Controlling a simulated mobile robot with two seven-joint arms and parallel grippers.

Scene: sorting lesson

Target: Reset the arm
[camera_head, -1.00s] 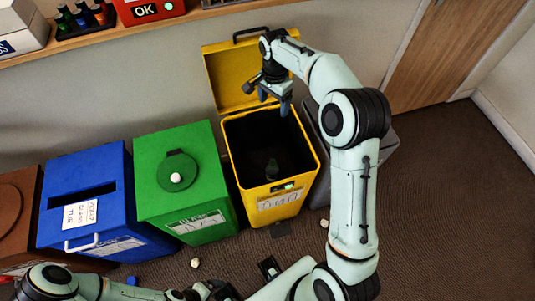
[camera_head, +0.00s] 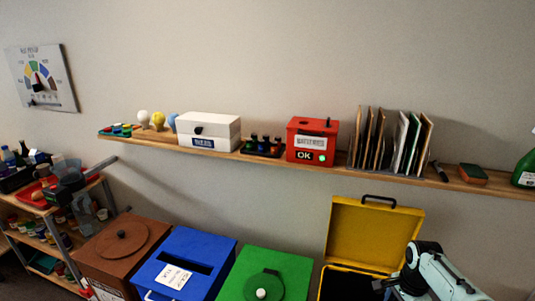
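My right arm shows at the lower right of the head view, in front of the yellow bin (camera_head: 374,235). Its gripper (camera_head: 388,290) is at the bottom edge, by the bin's opening, and is mostly cut off, so its fingers cannot be judged. The yellow bin's lid stands open against the wall. My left arm and gripper are out of view.
A brown bin (camera_head: 97,262), a blue bin (camera_head: 205,248) and a green bin (camera_head: 290,262) stand left of the yellow one. A wall shelf (camera_head: 268,160) above holds a white box (camera_head: 208,131), a red box (camera_head: 312,140) and upright boards (camera_head: 388,140). A cluttered rack (camera_head: 45,215) stands far left.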

